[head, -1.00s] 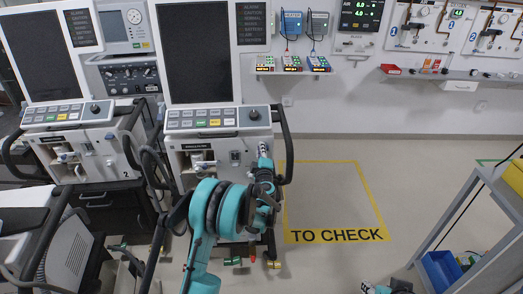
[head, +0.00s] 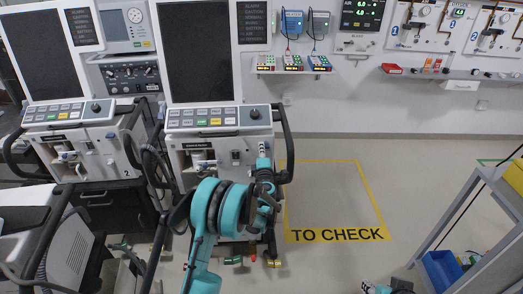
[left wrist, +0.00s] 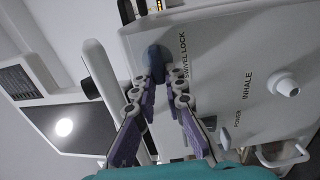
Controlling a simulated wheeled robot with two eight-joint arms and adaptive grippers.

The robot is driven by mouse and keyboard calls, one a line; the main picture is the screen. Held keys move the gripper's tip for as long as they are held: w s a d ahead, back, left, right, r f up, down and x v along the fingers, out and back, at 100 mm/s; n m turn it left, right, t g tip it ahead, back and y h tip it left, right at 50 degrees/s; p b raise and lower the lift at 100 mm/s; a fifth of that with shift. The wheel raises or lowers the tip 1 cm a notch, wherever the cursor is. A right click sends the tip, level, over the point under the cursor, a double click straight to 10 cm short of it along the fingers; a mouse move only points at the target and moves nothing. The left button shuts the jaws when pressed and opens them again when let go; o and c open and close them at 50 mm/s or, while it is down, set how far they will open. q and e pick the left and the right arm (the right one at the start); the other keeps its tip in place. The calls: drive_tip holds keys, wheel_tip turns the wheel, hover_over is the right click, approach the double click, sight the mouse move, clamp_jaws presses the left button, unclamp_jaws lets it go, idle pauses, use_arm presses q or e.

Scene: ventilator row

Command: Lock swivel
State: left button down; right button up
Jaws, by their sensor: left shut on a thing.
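The ventilator (head: 195,158) in front of me has a tall dark screen and a button panel. In the left wrist view its pale housing (left wrist: 225,45) carries the printed words SWIVEL LOCK beside a dark blue-grey knob (left wrist: 157,58). My left gripper (left wrist: 163,78) is shut on this knob, with its purple-padded fingers on either side. In the head view my left gripper (head: 263,150) is at the right side of the ventilator front, and my wrist hides the knob there. Only a small part of my right arm shows at the bottom edge, and its finger state is unclear.
A second ventilator (head: 72,150) stands close on the left. A yellow floor outline marked TO CHECK (head: 340,236) lies empty to the right. A grey rack (head: 478,215) with a blue bin (head: 440,269) stands at the far right. Handles and hoses crowd the left foreground.

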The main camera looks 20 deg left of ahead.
use_arm(q)
drive_tip(key=c, duration=1.6)
unclamp_jaws()
drive_tip(key=v, duration=1.2)
